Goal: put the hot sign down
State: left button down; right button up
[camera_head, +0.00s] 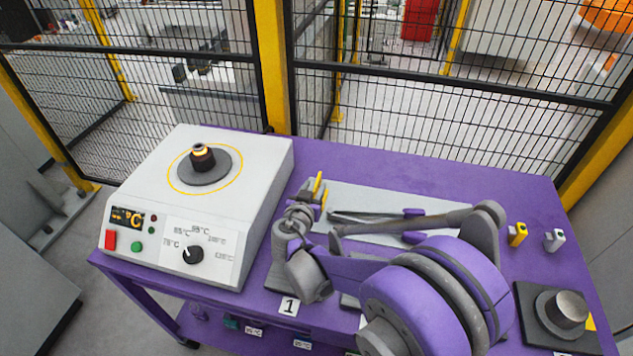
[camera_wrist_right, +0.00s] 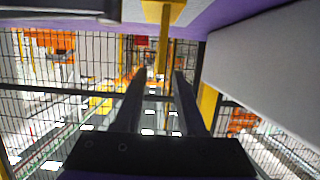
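The hot sign appears as a narrow yellow piece (camera_head: 318,187), nearly edge-on, just right of the heater in the head view. My right gripper (camera_head: 304,218) is close beside it, and its fingers are hard to make out there. In the right wrist view, the two dark fingers of the right gripper (camera_wrist_right: 160,78) stand apart. The yellow sign (camera_wrist_right: 163,14) shows as a strip between or just beyond the fingertips, with visible gaps on both sides. Its wider end is by the purple table top; contact is not clear. My left gripper is not in view.
The white heater (camera_head: 142,228) with a dark ring part (camera_head: 203,157) stands left on the purple table (camera_head: 370,163). A grey plate (camera_head: 365,196) lies behind my arm. A black plate with a metal cylinder (camera_head: 562,309) is at right. A mesh fence runs behind.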

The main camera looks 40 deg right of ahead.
jog(key=v, duration=0.8)
